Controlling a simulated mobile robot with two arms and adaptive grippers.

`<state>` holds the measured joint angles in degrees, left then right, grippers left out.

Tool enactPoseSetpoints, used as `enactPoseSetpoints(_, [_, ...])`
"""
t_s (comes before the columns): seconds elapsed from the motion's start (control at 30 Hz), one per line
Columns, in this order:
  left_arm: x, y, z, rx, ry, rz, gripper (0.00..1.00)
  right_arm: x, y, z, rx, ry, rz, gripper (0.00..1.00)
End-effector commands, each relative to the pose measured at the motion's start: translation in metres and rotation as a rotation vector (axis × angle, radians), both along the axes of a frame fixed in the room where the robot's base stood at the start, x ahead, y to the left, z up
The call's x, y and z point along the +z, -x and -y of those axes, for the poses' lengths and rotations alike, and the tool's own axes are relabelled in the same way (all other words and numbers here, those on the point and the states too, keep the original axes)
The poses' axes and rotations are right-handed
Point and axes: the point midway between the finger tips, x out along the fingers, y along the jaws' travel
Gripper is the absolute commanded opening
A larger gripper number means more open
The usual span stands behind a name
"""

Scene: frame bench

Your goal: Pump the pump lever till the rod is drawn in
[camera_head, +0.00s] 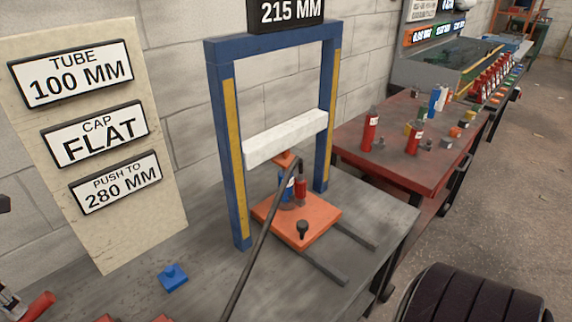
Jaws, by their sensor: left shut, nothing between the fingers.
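A blue press frame (228,150) stands on the grey bench with a white crossbeam (286,139). A "215 MM" sign (290,12) sits on top. Under the beam, a blue-and-red cylinder (288,188) stands on an orange plate (270,216). A black hose (262,228) runs from it to the bottom edge. A black knob (302,227) stands on the plate. I cannot clearly make out the pump lever; a red handle (40,306) shows at bottom left. My right gripper is out of view.
A board (160,225) carries signs reading "TUBE 100 MM", "CAP FLAT" and "PUSH TO 280 MM". A blue block (172,278) lies on the bench. A red table (350,150) behind the press holds red bottles (371,130) and small blocks. Open floor lies to the right.

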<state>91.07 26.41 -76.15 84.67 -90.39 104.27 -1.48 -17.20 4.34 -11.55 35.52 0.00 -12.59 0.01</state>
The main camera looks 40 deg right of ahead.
Motion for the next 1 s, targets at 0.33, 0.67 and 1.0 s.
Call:
enactPoseSetpoints(0.33, [-0.044, 0.0, -0.001, 0.001, -0.003, -0.003, 0.0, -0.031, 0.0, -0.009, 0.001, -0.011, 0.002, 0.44])
enactPoseSetpoints(0.67, [-0.081, 0.0, -0.001, 0.001, -0.003, -0.003, 0.0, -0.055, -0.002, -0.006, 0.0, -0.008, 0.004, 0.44])
enactPoseSetpoints(1.0, [-0.068, 0.0, 0.0, 0.002, -0.002, 0.0, 0.0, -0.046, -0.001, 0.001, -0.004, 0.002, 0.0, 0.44])
